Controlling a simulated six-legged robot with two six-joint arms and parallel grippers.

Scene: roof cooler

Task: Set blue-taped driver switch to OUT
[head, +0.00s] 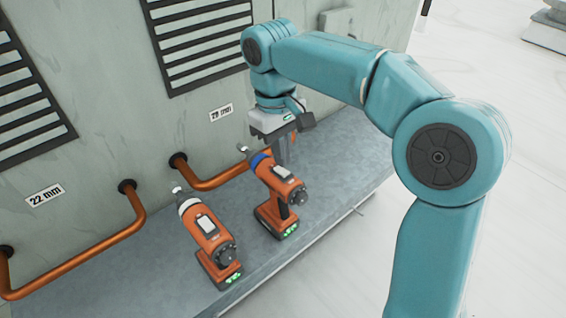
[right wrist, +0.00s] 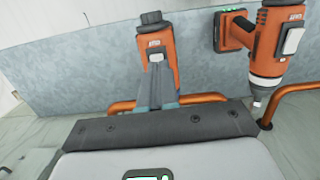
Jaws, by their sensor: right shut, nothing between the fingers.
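The blue-taped driver (head: 272,183) is orange and black and stands on the grey ledge, with a blue band near its nose and a pale panel on its body. My right gripper (head: 284,158) is shut and empty, pointing down just behind this driver, close to its nose and body. In the right wrist view my shut fingers (right wrist: 157,78) overlap the driver (right wrist: 158,42) and hide its front part. I cannot tell whether they touch it. The switch and its setting are too small or hidden to make out. My left gripper is not in view.
A second orange driver (head: 208,236) with a whitish collar stands to the left on the ledge (head: 335,165). Copper pipes (head: 215,180) come out of the panel wall (head: 110,110) behind the drivers. The ledge is bare to the right of my gripper.

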